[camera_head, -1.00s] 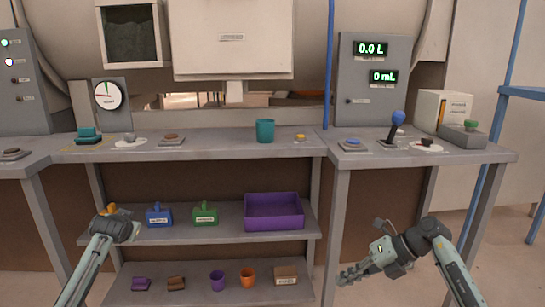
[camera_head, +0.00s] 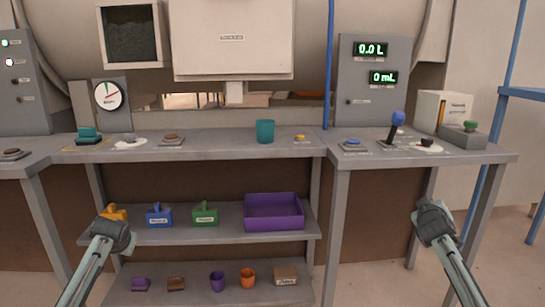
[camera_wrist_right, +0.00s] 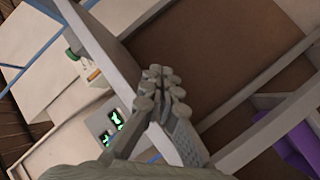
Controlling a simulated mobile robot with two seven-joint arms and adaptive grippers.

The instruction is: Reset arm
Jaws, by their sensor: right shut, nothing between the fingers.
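My right arm (camera_head: 440,230) stands in front of the right bench in the head view, with its elbow at the top and its gripper hidden from that view. In the right wrist view my right gripper (camera_wrist_right: 160,85) is shut and empty, with its fingers together and nothing between them. My left arm (camera_head: 108,240) shows in the head view in front of the left end of the shelf; its gripper is out of sight.
Shelves below hold a purple bin (camera_head: 273,213), a blue block (camera_head: 159,217), a green block (camera_head: 205,215) and small cups. A panel (camera_head: 372,85) stands behind the right bench.

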